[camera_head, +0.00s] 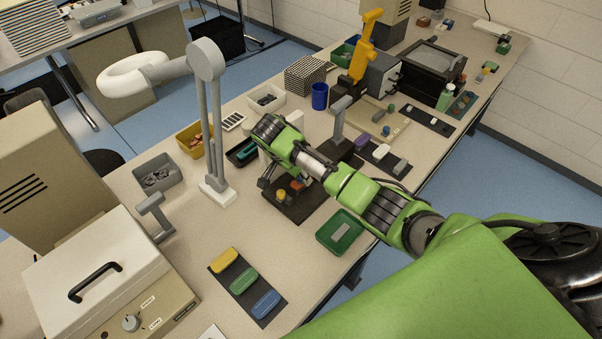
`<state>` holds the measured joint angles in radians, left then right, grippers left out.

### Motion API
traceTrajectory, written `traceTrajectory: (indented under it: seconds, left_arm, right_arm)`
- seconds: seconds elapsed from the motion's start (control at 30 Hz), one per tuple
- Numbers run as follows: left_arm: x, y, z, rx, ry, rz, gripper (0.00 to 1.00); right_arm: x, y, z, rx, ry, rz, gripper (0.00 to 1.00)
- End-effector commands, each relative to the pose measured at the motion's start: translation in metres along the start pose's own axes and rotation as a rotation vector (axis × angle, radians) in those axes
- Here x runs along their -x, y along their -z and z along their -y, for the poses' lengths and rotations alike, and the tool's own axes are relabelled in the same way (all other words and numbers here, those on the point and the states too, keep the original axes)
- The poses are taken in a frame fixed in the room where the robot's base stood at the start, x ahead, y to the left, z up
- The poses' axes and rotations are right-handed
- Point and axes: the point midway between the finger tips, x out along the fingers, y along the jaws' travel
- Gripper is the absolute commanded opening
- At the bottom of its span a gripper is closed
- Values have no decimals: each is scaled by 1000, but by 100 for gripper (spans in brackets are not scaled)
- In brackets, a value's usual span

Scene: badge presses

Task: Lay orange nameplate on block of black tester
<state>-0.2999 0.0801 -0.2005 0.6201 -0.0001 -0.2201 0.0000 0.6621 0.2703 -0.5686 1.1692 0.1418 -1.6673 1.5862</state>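The black tester (289,210) is a dark flat base in the middle of the bench, with a yellow knob (281,195) on it. A small orange piece (297,184), which looks like the orange nameplate, shows at the tester, just right of my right gripper. I cannot tell whether it rests on the block or touches the gripper. My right gripper (266,183) points down over the tester's back left side. My arm and wrist hide part of the tester and its block. The finger gap is too small to make out. My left gripper is not in view.
A dark mat (262,262) holds yellow, green and blue plates at the front. A green tray (327,240) lies right of the tester. A white magnifier lamp (215,190) stands to the left. A grey-posted stand (340,122) is behind my arm. Bare bench lies left of the tester.

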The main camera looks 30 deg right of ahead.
Motion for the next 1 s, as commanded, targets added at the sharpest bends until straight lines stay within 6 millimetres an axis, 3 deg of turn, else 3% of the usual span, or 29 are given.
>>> traceTrajectory:
  seconds: [0.87,0.9,0.97,1.0]
  left_arm:
    - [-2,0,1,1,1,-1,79]
    - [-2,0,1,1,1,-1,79]
    - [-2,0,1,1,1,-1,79]
    - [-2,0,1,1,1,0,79]
  right_arm:
    - [-7,-3,0,0,1,-1,3]
    - [-7,-3,0,0,1,-1,27]
    - [-7,-3,0,0,1,-1,42]
    - [-7,-3,0,0,1,-1,44]
